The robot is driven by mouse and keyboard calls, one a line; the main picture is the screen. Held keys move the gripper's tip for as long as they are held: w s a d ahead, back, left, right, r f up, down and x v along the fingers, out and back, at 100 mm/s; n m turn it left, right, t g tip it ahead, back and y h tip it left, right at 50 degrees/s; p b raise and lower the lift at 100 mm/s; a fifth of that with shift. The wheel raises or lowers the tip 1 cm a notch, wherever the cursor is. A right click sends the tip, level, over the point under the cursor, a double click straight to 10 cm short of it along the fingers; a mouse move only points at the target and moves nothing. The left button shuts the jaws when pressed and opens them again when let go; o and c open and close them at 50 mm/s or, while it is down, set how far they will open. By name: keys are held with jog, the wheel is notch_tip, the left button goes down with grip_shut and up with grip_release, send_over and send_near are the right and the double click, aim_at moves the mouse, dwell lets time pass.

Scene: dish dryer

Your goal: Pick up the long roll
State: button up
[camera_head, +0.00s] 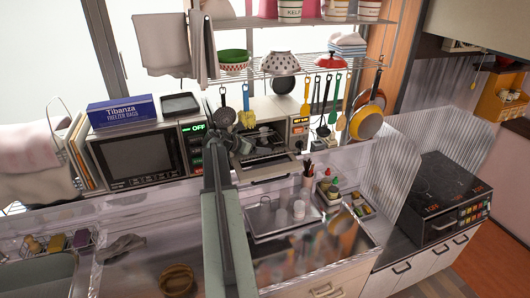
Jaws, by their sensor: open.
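I cannot make out a clear long roll in the head view. A long blue box labelled "Tibanza Freezer Bags" (121,111) lies on top of the white microwave (140,158) at the left. My arm rises from the lower middle of the picture. My gripper (222,143) is at its far end, in front of the gap between the microwave and the toaster oven (268,140). It is open, small and dark against the clutter, and I see nothing held in it. It is to the right of the blue box and apart from it.
Utensils hang from a wire shelf (300,66) holding bowls. A clear ribbed panel (425,150) stands before the stove (447,190). A sink (38,275) and brown round bowl (177,279) are at lower left.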

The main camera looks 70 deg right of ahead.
aim_at(262, 145)
jog(key=x, duration=0.2)
jog(key=shift+s+d+f+b, duration=0.1)
jog(key=shift+d+f+b, duration=0.15)
jog(key=shift+d+b, duration=0.1)
jog(key=shift+a+r, duration=0.1)
jog(key=shift+a, duration=0.05)
jog(key=c, duration=1.5)
jog(key=shift+r, duration=0.1)
jog(key=shift+r+p, duration=0.2)
jog(key=shift+p, duration=0.25)
jog(key=shift+c, duration=1)
notch_tip(262, 145, up, 3)
jog(key=p, duration=0.3)
jog(key=shift+r, duration=0.15)
grip_shut()
jog(key=w+a, duration=0.4)
jog(key=a, duration=0.4)
jog(key=w+a, duration=0.4)
jog(key=a, duration=0.4)
jog(key=shift+w+f, duration=0.2)
